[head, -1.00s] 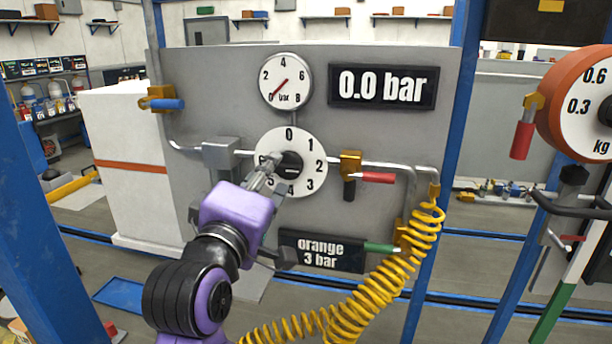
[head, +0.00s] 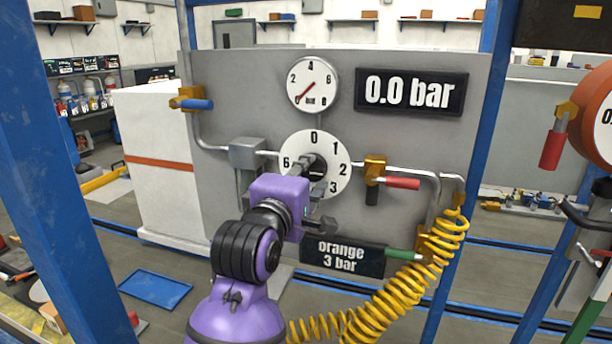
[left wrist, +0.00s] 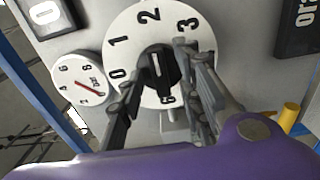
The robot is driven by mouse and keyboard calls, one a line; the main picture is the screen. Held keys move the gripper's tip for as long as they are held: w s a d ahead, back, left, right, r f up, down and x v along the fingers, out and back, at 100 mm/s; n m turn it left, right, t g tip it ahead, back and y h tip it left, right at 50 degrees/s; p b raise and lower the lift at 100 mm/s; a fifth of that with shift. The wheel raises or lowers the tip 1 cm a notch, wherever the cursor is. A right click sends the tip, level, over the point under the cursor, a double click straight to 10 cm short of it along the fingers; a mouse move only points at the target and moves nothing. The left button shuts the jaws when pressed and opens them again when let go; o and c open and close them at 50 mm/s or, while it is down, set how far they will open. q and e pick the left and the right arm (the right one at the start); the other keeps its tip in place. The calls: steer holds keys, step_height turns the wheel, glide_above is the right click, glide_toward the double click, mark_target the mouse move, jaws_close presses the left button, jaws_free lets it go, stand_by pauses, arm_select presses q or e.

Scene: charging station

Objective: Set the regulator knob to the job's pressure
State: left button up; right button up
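The regulator knob (left wrist: 160,72) is black with a pale line, at the centre of a white numbered dial (head: 343,160). I cannot tell exactly which number the line points at. My left gripper (head: 309,167) is at the dial. In the left wrist view its fingers (left wrist: 160,80) are spread, one on each side of the knob; I cannot tell whether they touch it. The round gauge (head: 313,84) has its needle at 0, and the display (head: 411,92) reads 0.0 bar. The job sign (head: 343,257) reads orange 3 bar. My right gripper is not in view.
A red-handled valve (head: 402,183) sits right of the dial and a blue-handled one (head: 196,104) at the panel's upper left. A coiled yellow hose (head: 400,287) hangs at the lower right. Blue posts (head: 45,170) stand either side of the panel.

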arm_select(q)
steer(key=shift+d, duration=0.1)
jaws_close()
steer(key=shift+m, duration=0.3)
steer(key=m, duration=0.4)
steer(key=shift+m, duration=2)
